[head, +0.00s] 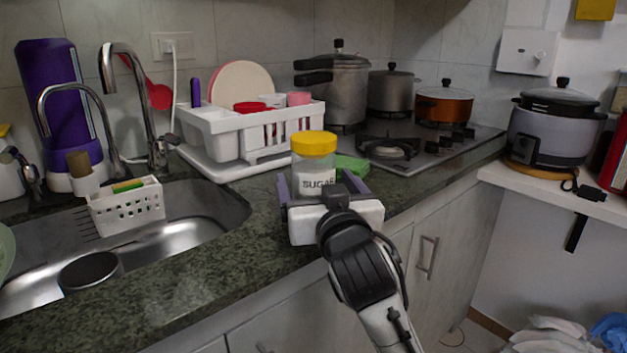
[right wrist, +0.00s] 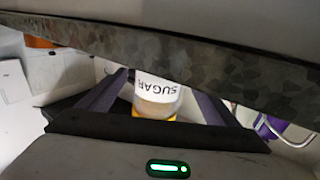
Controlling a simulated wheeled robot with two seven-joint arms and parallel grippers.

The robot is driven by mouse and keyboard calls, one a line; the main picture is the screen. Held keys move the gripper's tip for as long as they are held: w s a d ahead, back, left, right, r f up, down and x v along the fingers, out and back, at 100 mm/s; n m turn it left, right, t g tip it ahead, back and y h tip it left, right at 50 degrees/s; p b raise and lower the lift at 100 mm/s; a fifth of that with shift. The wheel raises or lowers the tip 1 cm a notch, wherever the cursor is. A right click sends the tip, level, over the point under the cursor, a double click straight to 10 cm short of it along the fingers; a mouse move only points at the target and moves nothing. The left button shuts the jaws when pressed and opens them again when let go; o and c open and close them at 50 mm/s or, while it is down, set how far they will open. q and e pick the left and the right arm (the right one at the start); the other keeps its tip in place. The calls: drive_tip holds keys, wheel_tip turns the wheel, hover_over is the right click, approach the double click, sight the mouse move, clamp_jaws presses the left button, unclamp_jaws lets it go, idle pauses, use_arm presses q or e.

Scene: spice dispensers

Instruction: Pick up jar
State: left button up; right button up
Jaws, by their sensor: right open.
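The jar (head: 314,160) is clear with a yellow lid and a white label reading "SUGAR". It stands upright on the dark green counter near its front edge. My right gripper (head: 317,181) is open, its two purple-grey fingers pointing at the jar, one on each side of it. In the right wrist view the jar (right wrist: 158,94) appears upside down between the spread fingers, with a little of the yellow lid showing. The gripper body hides the jar's base in the head view. I cannot tell whether a finger touches the glass. My left gripper is not in view.
A green item (head: 352,165) lies just behind the right finger. A white dish rack (head: 225,139) stands behind the jar, and a gas hob (head: 425,149) is to the right. The sink (head: 200,207) is to the left. The counter in front of the sink is clear.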

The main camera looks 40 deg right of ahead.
drive_tip(key=x, duration=0.3)
drive_tip(key=shift+w+d+f, duration=0.1)
drive_tip(key=c, duration=1.6)
drive_tip(key=shift+r, duration=0.2)
drive_tip(key=shift+c, duration=0.5)
